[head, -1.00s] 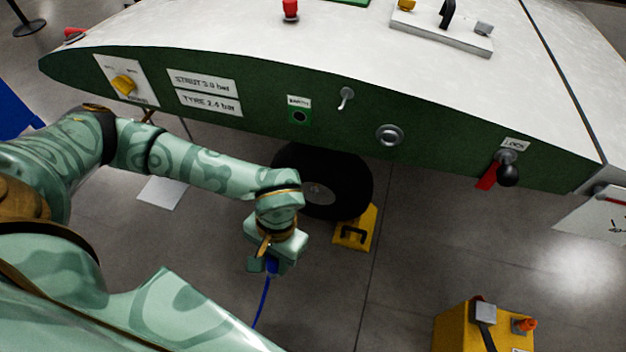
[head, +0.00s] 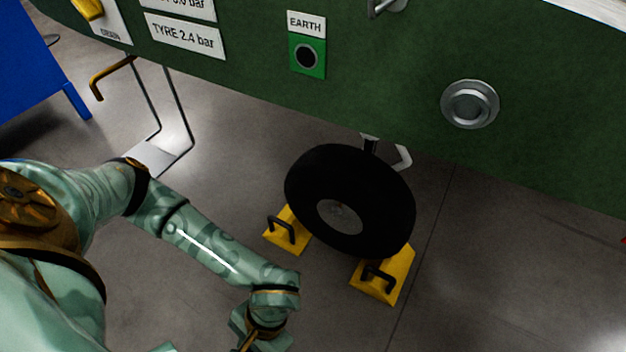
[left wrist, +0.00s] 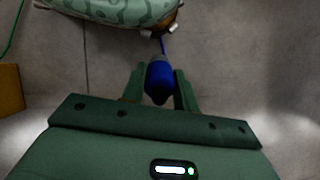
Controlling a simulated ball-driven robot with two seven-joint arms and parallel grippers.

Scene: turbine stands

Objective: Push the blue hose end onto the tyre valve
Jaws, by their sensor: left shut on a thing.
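The black tyre (head: 303,176) stands on the floor under the green panel, its grey hub (head: 340,216) facing me. I cannot make out the tyre valve on the hub. My left gripper (left wrist: 160,76) is shut on the blue hose end (left wrist: 158,88), which sits between its two fingers in the left wrist view. A thin blue hose runs off from it toward the top. In the head view the left gripper's body is at the bottom edge, in front of and below the tyre, clearly apart from it; its fingertips and the hose end are cut off. My right gripper is not in view.
Yellow chocks with black handles stand at the tyre's left (head: 284,232) and right (head: 392,280). The green panel (head: 400,120) overhangs the wheel. A bent metal step (head: 172,145) is at left, with a blue object (head: 35,75) beyond. Floor before the wheel looks clear.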

